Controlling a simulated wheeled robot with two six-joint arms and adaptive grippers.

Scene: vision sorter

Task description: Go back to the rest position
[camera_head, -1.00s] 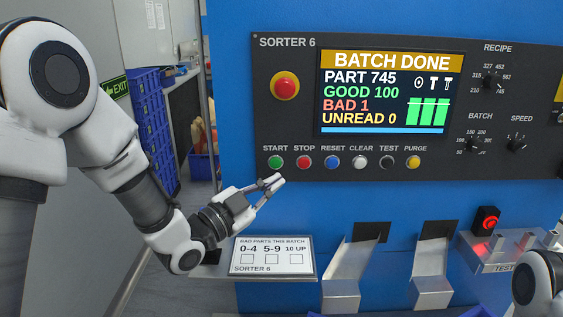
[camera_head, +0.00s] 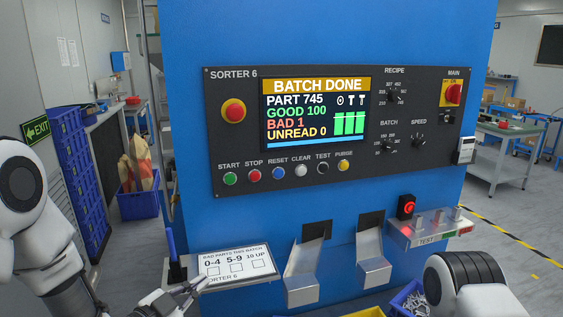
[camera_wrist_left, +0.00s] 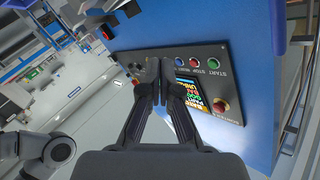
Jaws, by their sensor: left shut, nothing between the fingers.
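My left gripper (camera_head: 188,290) is low in the head view, in front of the bad-parts card (camera_head: 236,264), clear of the panel buttons. In the left wrist view its fingers (camera_wrist_left: 162,72) are together with nothing between them. Behind them that view shows the sorter panel (camera_wrist_left: 195,62). The head view shows the panel's screen (camera_head: 315,112) reading BATCH DONE, PART 745, GOOD 100, BAD 1, UNREAD 0. Part of my right arm shows at the lower right of the head view; its gripper is not in view.
Two metal chutes (camera_head: 302,288) and a test shelf (camera_head: 432,230) with a red-lit unit (camera_head: 406,207) stick out below the panel. A pen (camera_head: 171,244) stands left of the card. Blue crates (camera_head: 75,175) are stacked at left. A workbench (camera_head: 510,146) stands at right.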

